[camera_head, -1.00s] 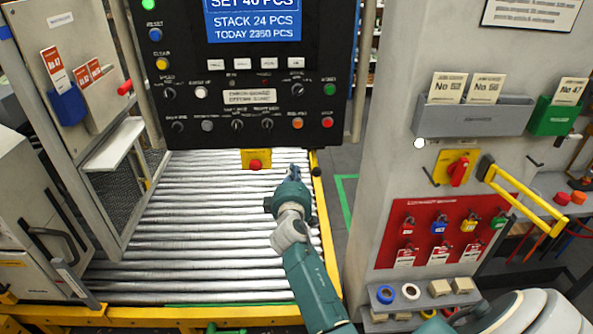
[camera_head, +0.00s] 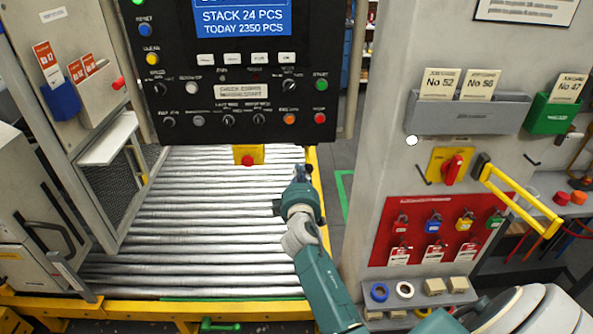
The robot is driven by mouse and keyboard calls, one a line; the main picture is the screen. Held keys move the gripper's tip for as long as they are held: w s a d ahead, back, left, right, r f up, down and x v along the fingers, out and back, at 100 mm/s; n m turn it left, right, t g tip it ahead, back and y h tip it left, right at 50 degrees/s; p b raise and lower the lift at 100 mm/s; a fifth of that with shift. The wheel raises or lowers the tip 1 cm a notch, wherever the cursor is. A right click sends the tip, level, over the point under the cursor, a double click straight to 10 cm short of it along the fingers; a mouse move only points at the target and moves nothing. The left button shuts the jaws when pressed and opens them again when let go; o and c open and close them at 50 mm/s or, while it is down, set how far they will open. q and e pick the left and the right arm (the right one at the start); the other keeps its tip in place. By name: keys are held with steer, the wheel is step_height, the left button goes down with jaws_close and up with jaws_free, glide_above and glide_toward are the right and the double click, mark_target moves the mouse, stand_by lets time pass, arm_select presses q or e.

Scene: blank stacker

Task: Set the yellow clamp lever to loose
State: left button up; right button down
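I cannot make out with certainty a yellow clamp lever in this view. My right gripper (camera_head: 302,174) hangs over the right side of the roller conveyor (camera_head: 200,215), just below the lower right part of the control panel (camera_head: 265,138). It is seen from behind, with its small dark fingertips pointing away from me. Whether they are open or shut is unclear, and no held thing shows. My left gripper is not in view.
A yellow box with a red button (camera_head: 248,155) sits under the panel, left of my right gripper. On the right stand a pillar with a red lock board (camera_head: 385,228), a red rotary switch (camera_head: 452,170) and a yellow barrier arm (camera_head: 522,199). A yellow rail (camera_head: 150,308) crosses the front.

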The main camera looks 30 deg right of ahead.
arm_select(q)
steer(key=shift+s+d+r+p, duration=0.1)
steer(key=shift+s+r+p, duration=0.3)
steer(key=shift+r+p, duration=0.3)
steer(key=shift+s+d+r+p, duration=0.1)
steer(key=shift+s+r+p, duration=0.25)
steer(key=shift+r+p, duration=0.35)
arm_select(e)
steer(key=s+d+n+y, duration=0.1)
steer(key=s+d, duration=0.2)
steer(key=d, duration=1.4)
steer(key=shift+s+t, duration=0.2)
steer(key=shift+t, duration=0.2)
steer(key=v, duration=1.2)
